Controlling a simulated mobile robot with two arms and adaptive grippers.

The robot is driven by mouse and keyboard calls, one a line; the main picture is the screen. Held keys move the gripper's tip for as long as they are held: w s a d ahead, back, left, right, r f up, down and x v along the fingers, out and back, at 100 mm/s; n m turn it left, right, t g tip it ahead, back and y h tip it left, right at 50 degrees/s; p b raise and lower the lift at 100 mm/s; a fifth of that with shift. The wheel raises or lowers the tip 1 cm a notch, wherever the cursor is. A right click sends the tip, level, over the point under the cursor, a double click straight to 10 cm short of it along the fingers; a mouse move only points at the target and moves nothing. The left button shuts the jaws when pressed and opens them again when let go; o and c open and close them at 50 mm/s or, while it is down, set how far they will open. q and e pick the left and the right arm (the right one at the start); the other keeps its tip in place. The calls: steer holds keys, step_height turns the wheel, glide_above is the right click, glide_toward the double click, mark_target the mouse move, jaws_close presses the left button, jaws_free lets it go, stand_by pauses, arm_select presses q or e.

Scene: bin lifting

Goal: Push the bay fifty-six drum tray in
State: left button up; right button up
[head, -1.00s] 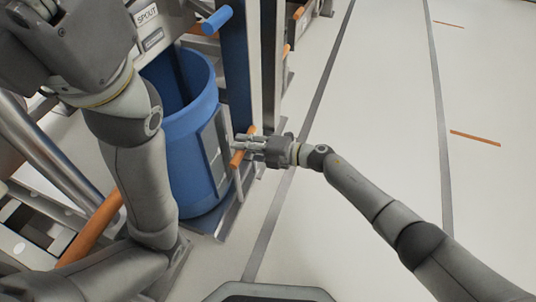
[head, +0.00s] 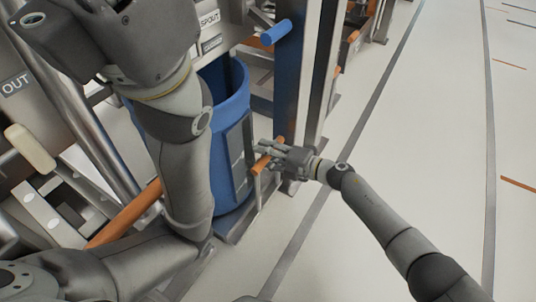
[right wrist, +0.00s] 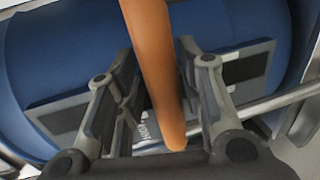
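A blue drum (head: 229,90) stands upright on a low grey metal tray (head: 232,236), partly hidden behind my left arm. An orange handle (head: 259,166) sticks up beside the drum, on its right side. My right gripper (head: 267,152) is at this handle.
A blue post (head: 291,70) rises just behind my right gripper. A blue-ended bar (head: 276,33) juts out above. A panel marked OUT (head: 15,85) and an orange bar (head: 125,215) are at left. Pale floor (head: 400,130) with dark lines lies open at right.

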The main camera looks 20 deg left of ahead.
steer(key=shift+o, duration=0.2)
steer(key=shift+d, duration=0.15)
steer(key=shift+s+d, duration=0.1)
steer(key=shift+d, duration=0.4)
steer(key=v, duration=1.1)
steer(key=shift+a+r, duration=0.1)
steer(key=shift+a, duration=0.05)
